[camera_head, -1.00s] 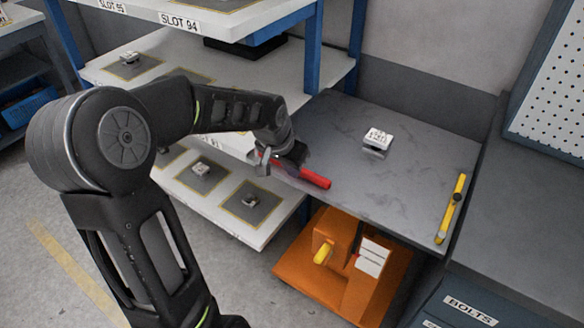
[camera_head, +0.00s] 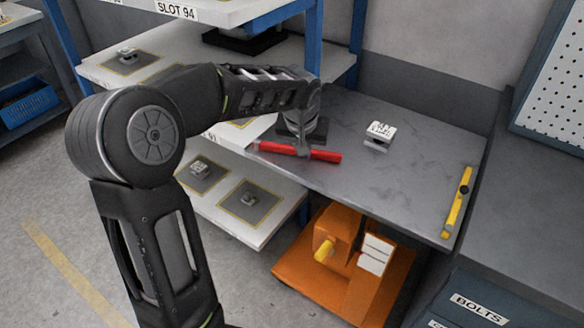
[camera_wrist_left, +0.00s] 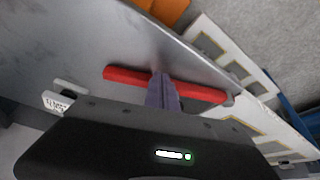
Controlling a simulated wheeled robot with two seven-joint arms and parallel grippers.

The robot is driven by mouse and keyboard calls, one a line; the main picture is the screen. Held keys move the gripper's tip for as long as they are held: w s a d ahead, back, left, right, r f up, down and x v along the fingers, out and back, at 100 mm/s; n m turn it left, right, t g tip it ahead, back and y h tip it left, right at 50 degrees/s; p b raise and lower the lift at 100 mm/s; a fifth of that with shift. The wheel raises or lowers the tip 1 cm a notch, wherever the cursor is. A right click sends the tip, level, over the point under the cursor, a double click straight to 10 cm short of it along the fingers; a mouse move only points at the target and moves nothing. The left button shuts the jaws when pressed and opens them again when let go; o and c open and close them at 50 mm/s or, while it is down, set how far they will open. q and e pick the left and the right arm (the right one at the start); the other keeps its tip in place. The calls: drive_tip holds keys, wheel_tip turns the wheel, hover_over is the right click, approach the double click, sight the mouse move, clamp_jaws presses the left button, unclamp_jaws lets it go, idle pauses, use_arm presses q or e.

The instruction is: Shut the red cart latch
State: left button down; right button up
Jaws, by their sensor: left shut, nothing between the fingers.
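The red latch (camera_head: 322,156) is a red bar lying along the near left edge of the dark grey cart top (camera_head: 400,180). It also shows in the wrist view (camera_wrist_left: 205,92), running across the picture behind my fingers. My left gripper (camera_head: 303,152) is at the middle of the bar, its fingers closed together with nothing held between them. In the wrist view the closed fingertips (camera_wrist_left: 158,80) overlap the bar and seem to touch it; exact contact is hard to tell. My right gripper is not in view.
A shelf rack (camera_head: 260,210) with marked slots stands at the left. An orange base (camera_head: 340,270) is below; a drawer bench (camera_head: 530,240) is at right.

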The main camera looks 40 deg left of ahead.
use_arm(q)
drive_tip(key=w+n, duration=0.2)
drive_tip(key=w+a+n+y, duration=0.1)
drive_tip(key=w, duration=0.1)
drive_tip(key=w+a+n+g, duration=0.1)
drive_tip(key=w+n, duration=0.1)
drive_tip(key=shift+w+a+r+n+y, duration=0.1)
drive_tip(key=shift+w+a+n+y, duration=0.05)
drive_tip(key=shift+a+n+y, duration=0.2)
drive_tip(key=w+a+n+g+y+p, duration=0.1)
drive_tip(key=w+a+n+p, duration=0.1)
drive_tip(key=w+n+p, duration=0.1)
drive_tip(key=shift+a+r+n, duration=0.1)
drive_tip(key=shift+a+n, duration=0.15)
drive_tip(key=shift+a, duration=0.15)
drive_tip(key=a, duration=0.1)
drive_tip(key=w+a+p, duration=0.1)
drive_tip(key=a, duration=0.1)
drive_tip(key=shift+w+a+n+g+p, duration=0.3)
drive_tip(key=shift+p, duration=0.05)
drive_tip(key=shift+w+a+p, duration=0.25)
drive_tip(key=shift+a+p, duration=0.1)
drive_tip(key=shift+a, duration=0.7)
